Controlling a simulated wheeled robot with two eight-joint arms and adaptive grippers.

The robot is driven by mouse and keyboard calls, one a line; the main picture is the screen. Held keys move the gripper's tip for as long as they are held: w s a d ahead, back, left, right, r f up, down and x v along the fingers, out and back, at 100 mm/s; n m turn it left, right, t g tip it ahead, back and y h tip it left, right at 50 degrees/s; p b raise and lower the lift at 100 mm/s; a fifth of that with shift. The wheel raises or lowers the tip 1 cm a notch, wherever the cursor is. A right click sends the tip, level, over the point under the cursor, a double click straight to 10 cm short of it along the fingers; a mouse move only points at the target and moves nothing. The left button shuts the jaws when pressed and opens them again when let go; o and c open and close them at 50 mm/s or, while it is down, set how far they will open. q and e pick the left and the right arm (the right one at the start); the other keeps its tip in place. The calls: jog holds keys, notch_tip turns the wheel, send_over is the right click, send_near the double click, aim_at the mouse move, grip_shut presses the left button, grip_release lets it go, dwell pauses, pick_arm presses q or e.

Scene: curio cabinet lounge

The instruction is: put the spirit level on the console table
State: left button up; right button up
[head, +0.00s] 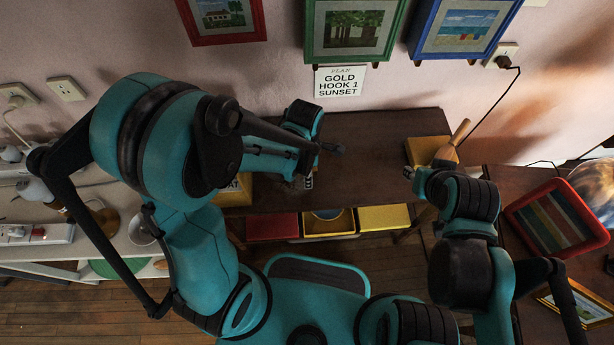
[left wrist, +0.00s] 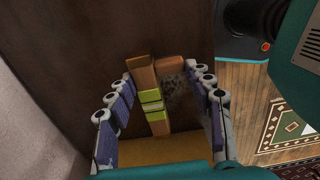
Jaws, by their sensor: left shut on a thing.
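The spirit level (left wrist: 150,95), a wooden bar with yellow-green bands, lies between the fingers of my left gripper (left wrist: 165,108) in the left wrist view. My left gripper is shut on it, though the exact contact is hard to see. In the head view my left gripper (head: 318,160) is over the left part of the dark console table (head: 365,140), and the level is mostly hidden there. My right gripper (head: 411,173) is near the table's right end, beside a yellow box; its fingers are too small to judge.
A yellow box (head: 236,192) sits at the table's left end, another (head: 424,150) with a wooden-handled tool (head: 455,138) at the right. A brown block with grey bristles (left wrist: 172,75) shows beside the level. The table's middle is clear. Framed pictures hang above.

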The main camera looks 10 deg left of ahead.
pick_arm(q)
jog(key=shift+f+b, duration=0.55)
jog(key=shift+f, duration=0.9)
jog(key=shift+f, duration=0.1)
jog(key=o, duration=1.3)
jog(key=shift+o, duration=0.2)
